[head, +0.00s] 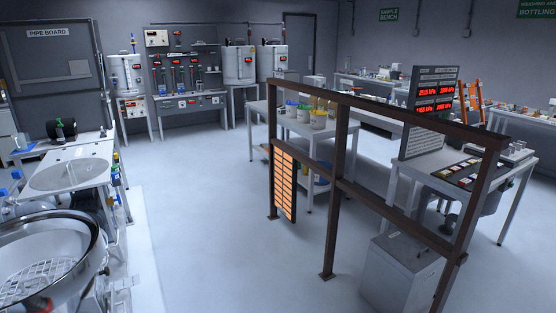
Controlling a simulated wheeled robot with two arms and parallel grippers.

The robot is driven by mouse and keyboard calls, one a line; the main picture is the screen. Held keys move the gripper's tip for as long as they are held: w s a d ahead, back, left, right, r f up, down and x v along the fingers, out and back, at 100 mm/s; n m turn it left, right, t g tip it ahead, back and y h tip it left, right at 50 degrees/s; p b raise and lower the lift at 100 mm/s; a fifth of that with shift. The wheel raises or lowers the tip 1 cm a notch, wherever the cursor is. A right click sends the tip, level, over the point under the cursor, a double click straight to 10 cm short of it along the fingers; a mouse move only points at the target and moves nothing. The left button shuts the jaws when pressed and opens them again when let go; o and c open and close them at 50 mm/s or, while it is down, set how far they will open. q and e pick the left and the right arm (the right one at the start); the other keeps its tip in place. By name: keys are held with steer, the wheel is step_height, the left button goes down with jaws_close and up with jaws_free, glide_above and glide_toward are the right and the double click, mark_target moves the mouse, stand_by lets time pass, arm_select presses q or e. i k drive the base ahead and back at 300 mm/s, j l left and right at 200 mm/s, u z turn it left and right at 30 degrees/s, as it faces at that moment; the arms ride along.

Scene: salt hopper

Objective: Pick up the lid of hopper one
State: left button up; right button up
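An open round metal hopper (98,235) with a shiny rim stands at the lower left, cut off by the picture's edge. A wire grid (35,283) shows inside it. A flat round grey disc (70,175) lies on the white bench (98,152) just behind the hopper. It may be a lid, but I cannot read any marking on it or on the hopper. Neither of my grippers is in view.
A brown railing (335,190) stands in the right foreground, with a grey cabinet (400,275) behind it. Tables with jars and red displays (434,98) lie beyond. Tanks (240,65) line the back wall. The middle floor (200,210) is clear.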

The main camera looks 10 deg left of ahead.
mark_target(68, 174)
steer(key=i+j+u, duration=0.2)
steer(key=i, duration=0.4)
steer(key=i+u, duration=0.15)
steer(key=i, duration=0.4)
steer(key=i+u, duration=0.2)
steer(key=i, duration=0.4)
steer(key=i+l+u, duration=0.2)
steer(key=i, duration=0.4)
steer(key=i+l+u, duration=0.2)
steer(key=i, duration=0.35)
steer(key=i+j+u, duration=0.15)
steer(key=i+u, duration=0.15)
steer(key=i, duration=0.25)
steer(key=i+u, duration=0.25)
steer(key=i, duration=0.35)
steer(key=i+l+u, duration=0.15)
steer(key=i+u, duration=0.15)
steer(key=i, duration=0.25)
steer(key=i+l+u, duration=0.3)
steer(key=i, duration=0.25)
